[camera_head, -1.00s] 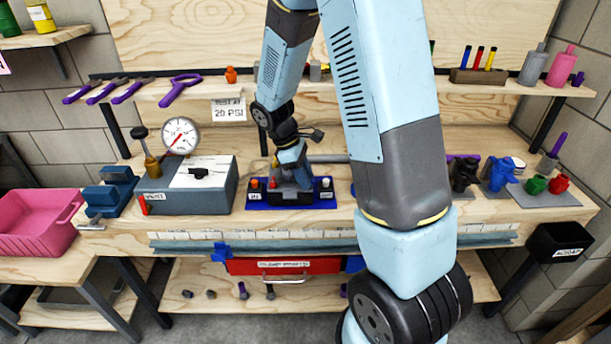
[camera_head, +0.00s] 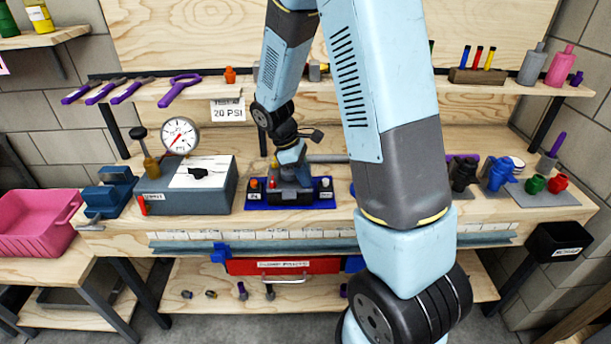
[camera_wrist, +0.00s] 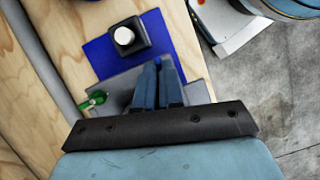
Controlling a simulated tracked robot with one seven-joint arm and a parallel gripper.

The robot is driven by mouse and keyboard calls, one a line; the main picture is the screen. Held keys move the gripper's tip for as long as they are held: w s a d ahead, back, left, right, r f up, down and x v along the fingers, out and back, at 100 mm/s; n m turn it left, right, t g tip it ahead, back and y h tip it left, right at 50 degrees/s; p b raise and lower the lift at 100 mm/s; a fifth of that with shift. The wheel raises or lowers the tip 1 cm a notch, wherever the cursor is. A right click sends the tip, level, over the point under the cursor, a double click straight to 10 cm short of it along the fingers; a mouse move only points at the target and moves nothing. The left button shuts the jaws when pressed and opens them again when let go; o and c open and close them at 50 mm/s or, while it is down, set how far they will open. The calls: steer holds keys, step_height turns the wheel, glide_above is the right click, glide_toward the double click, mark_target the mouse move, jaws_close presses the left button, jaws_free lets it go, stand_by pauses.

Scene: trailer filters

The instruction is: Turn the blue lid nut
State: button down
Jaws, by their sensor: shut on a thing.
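My gripper (camera_wrist: 160,68) shows in the wrist view as two blue-grey fingers close together, pointing down at a grey fixture (camera_wrist: 125,92). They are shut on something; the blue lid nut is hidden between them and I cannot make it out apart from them. In the head view my gripper (camera_head: 291,178) is down at the dark fixture on the blue mat (camera_head: 310,204), in the middle of the bench. A dark block with a white knob (camera_wrist: 124,36) and a green part (camera_wrist: 95,100) are near the fingers in the wrist view.
A grey test box (camera_head: 190,200) with a pressure gauge (camera_head: 180,135) stands left of the mat. A blue vise (camera_head: 110,190) and a pink bin (camera_head: 30,222) are further left. Dark and blue fittings (camera_head: 498,173) stand at right. A shelf with tools runs behind.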

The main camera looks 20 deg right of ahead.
steer(key=m+g+y, duration=0.1)
steer(key=m, duration=0.2)
steer(key=shift+w+m, duration=0.1)
steer(key=shift+m, duration=0.3)
steer(key=m+g+y, duration=0.1)
steer(key=m, duration=0.2)
steer(key=shift+d+m, duration=0.1)
steer(key=shift+m, duration=0.2)
steer(key=m+y, duration=0.1)
steer(key=m, duration=0.2)
steer(key=shift+w+d+m, duration=0.1)
steer(key=shift+m, duration=0.2)
steer(key=shift+d+m+y, duration=0.1)
steer(key=shift+m+y, duration=0.9)
steer(key=shift+m, duration=1.1)
steer(key=c, duration=1.3)
jaws_free()
steer(key=shift+o, duration=0.2)
